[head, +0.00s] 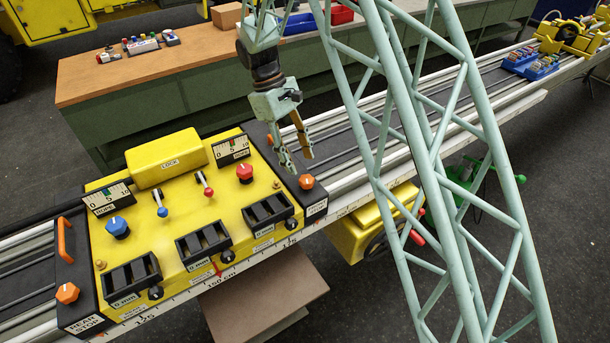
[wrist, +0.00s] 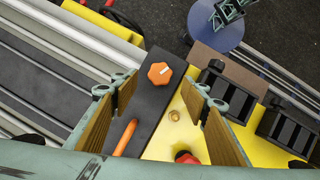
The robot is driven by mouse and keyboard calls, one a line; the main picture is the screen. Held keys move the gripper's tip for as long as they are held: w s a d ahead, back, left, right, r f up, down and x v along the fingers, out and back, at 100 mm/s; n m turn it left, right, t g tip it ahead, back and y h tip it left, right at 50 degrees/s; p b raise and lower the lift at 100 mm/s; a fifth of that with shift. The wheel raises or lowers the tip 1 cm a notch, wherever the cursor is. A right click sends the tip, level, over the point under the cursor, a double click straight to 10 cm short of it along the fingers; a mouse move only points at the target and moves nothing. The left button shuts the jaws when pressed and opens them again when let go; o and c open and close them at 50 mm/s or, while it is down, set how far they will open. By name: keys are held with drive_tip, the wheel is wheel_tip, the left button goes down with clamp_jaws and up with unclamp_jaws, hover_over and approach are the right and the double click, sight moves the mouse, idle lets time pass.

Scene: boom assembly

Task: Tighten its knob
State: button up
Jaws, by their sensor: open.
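An orange lobed knob (head: 306,182) stands on the black right end block (head: 317,198) of the yellow carriage (head: 163,218), beside a label ending in "STOP". In the wrist view the knob (wrist: 159,74) shows a short white mark on top. A second orange knob (head: 67,293) stands on the left end block, labelled "REAR STOP". My gripper (head: 296,162) is open and empty, pointing down just above and behind the right knob. In the wrist view its fingers (wrist: 163,96) stand apart on either side of the end block, and the knob lies ahead between the fingertips, untouched.
An orange handle (wrist: 125,138), a brass bolt (wrist: 174,115) and a red knob (head: 244,173) are close by. Black slotted holders (head: 270,210) line the carriage's front. A pale green lattice boom (head: 440,170) crosses the view at right. The rail (head: 345,165) runs on beyond the carriage.

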sight(306, 179)
drive_tip(key=shift+x, duration=3.3)
drive_tip(key=shift+c, duration=0.2)
drive_tip(key=c, duration=0.8)
